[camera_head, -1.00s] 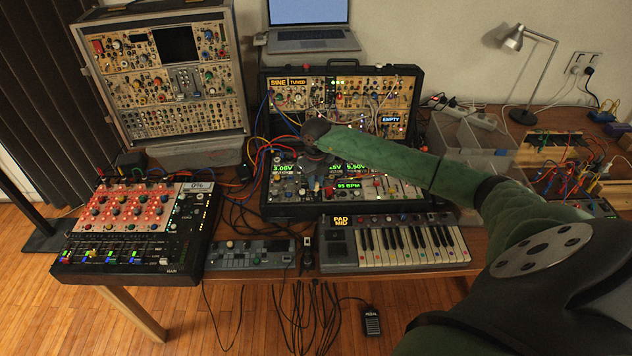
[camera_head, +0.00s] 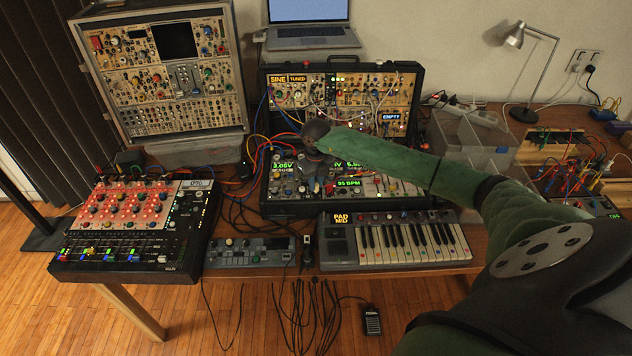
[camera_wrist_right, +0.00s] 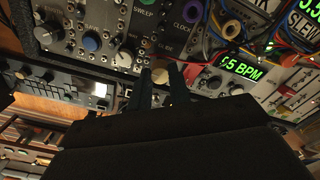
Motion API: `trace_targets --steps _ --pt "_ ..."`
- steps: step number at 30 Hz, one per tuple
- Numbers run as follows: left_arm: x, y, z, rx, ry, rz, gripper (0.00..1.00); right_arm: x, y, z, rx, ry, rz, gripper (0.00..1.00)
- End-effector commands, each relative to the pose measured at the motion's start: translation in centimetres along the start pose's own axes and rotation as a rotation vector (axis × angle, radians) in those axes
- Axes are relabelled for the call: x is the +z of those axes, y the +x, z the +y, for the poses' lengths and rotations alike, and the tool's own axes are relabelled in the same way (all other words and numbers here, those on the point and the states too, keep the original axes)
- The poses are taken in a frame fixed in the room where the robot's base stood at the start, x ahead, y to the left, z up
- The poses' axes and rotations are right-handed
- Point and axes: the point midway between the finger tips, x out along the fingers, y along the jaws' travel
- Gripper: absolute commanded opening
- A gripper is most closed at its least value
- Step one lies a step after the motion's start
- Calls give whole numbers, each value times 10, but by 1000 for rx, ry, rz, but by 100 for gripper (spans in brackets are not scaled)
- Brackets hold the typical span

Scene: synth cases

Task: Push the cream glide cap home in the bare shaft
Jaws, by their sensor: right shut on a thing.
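My right gripper (camera_head: 318,187) is over the lower panels of the black synth case (camera_head: 421,100) in the head view. In the right wrist view its two dark fingers (camera_wrist_right: 160,84) are shut on a small cream cap (camera_wrist_right: 160,75), the cream glide cap. The cap is close to the panel, near the lower edge of the dark module with the blue knob (camera_wrist_right: 90,43). The bare shaft cannot be made out; the cap and fingers may hide it. Whether the cap touches a shaft cannot be told. My left gripper is not in view.
The green 95 BPM display (camera_wrist_right: 241,67) and patch cables stand close to the right of the fingers in the wrist view. A keyboard (camera_head: 400,243) and a small grey unit (camera_head: 250,252) lie in front of the case. A drum machine (camera_head: 140,225) is at left.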

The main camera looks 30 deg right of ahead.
Motion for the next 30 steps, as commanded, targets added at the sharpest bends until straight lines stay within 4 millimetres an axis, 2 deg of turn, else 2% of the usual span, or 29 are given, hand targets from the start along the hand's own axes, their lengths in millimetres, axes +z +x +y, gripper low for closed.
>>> trace_targets --steps 13,14,17,26,30 --pt "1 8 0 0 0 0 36 0 10 0 0 0 0 0" --pt "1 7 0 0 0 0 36 0 9 0 0 0 0 23" --pt "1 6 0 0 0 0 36 0 9 0 0 0 0 43" --pt "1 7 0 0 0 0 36 0 8 0 0 0 0 45" --pt "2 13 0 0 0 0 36 1 0 -1 -1 0 -3 45"
